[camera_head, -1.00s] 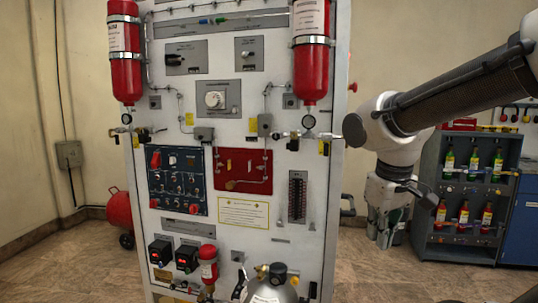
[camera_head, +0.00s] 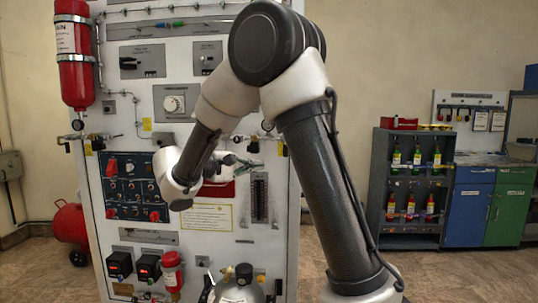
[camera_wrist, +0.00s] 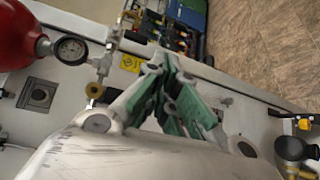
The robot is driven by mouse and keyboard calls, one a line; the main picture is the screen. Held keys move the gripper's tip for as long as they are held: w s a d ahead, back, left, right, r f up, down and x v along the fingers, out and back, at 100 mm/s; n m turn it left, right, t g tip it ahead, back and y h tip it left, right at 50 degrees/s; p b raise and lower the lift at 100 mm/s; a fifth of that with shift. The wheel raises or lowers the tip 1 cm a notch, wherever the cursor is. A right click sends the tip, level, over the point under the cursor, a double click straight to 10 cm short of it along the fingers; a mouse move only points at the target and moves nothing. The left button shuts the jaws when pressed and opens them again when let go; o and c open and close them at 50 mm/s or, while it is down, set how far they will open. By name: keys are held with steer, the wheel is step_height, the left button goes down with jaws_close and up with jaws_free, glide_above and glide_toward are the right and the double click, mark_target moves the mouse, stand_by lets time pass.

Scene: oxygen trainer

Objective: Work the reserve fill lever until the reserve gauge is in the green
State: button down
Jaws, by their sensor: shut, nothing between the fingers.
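A white trainer panel (camera_head: 188,262) stands upright in front of me. No reserve fill lever can be picked out for certain; a red plate (camera_head: 217,190) at mid-panel is mostly hidden behind my arm. Small round gauges show below the left bottle (camera_head: 78,124) and beside my arm on the right (camera_head: 268,126). The wrist view shows one gauge (camera_wrist: 72,50) under a red bottle; its needle and colours are too small to read. My gripper (camera_head: 244,160), with green fingers, is shut and empty before the panel's right middle. In the wrist view (camera_wrist: 172,68) it points past the gauge and a brass fitting (camera_wrist: 94,90).
A red bottle (camera_head: 76,55) hangs at the panel's upper left. A grey cylinder with a brass valve (camera_head: 243,273) stands at the panel's foot. A dark rack (camera_head: 412,182) of small bottles and blue and green cabinets stand at the right. Floor between panel and rack is open.

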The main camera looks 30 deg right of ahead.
steer(key=w+d+r+t+h, duration=0.1)
steer(key=w+d+r, duration=0.1)
steer(key=d, duration=0.6)
steer(key=shift+w+d+m, duration=0.15)
steer(key=shift+w+m, duration=0.15)
steer(key=shift+w, duration=0.6)
steer(key=shift+s+d+f, duration=0.3)
steer(key=shift+d, duration=0.1)
steer(key=shift+s+d+f+n+h, duration=0.25)
steer(key=shift+s+d+f+h, duration=0.1)
steer(key=shift+d, duration=0.15)
steer(key=shift+s+d+f+n+h, duration=0.2)
steer(key=shift+s+d+n+h, duration=0.1)
steer(key=shift+d, duration=0.2)
stand_by(0.3)
